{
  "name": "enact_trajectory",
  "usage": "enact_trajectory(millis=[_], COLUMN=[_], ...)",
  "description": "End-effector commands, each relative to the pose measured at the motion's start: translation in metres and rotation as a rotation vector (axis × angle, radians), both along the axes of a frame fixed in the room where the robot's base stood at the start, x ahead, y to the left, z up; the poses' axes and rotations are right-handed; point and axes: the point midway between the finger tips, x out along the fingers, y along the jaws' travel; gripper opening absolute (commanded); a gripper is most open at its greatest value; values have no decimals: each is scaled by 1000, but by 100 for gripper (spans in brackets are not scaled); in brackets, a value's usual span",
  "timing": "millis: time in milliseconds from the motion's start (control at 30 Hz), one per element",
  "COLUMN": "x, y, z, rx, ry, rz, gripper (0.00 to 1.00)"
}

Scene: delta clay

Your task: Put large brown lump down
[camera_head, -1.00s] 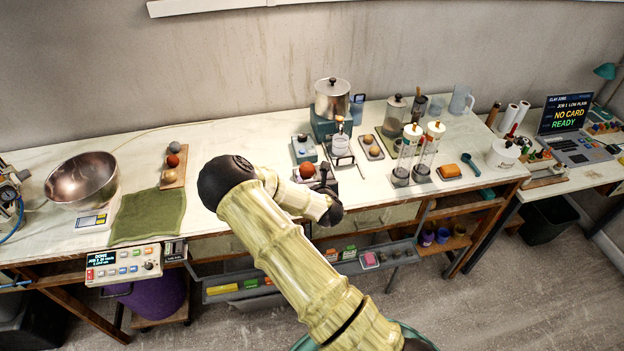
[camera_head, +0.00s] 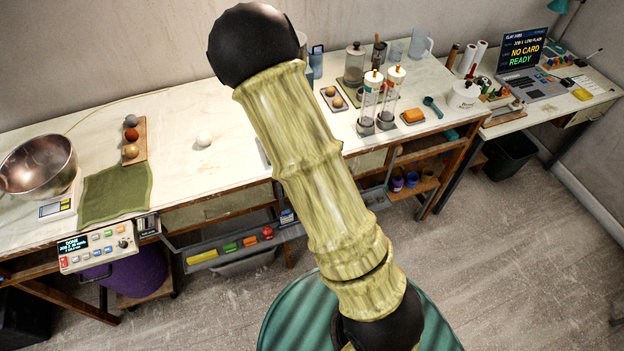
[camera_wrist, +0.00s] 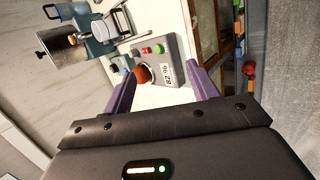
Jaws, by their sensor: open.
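A reddish-brown lump (camera_wrist: 143,73) shows in the wrist view, at or on a grey scale-like device (camera_wrist: 168,72) with a number display and red and green buttons. My gripper (camera_wrist: 161,72) is open, its two purple fingers spread on either side. The lump appears near the tip of the left finger; I cannot tell whether they touch. In the head view my raised arm hides the gripper and this lump. Another reddish-brown lump (camera_head: 132,134) lies on a wooden board (camera_head: 141,128) at the left, between a grey ball and a tan ball.
A metal bowl (camera_head: 38,165) and green cloth (camera_head: 115,192) lie at the left. A white ball (camera_head: 204,139) sits on open bench. Glass cylinders (camera_head: 370,105) stand right of my arm. A metal pot (camera_wrist: 62,47) is left of the fingers in the wrist view.

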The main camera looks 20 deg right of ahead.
Motion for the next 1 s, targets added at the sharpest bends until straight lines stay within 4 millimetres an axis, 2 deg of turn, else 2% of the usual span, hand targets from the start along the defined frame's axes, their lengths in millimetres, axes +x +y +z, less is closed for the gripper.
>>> enact_trajectory(millis=[100, 300, 600, 700, 767, 1000], x=[-30, -87, -181, -198, -203, -204], y=[6, 21, 41, 44, 45, 45], z=[21, 57, 105, 111, 113, 113], rx=[222, 531, 792, 815, 821, 821], ry=[36, 114, 209, 221, 223, 225], rz=[-228, -610, -1138, -1235, -1263, -1273], gripper=[59, 59, 59, 59, 59, 59])
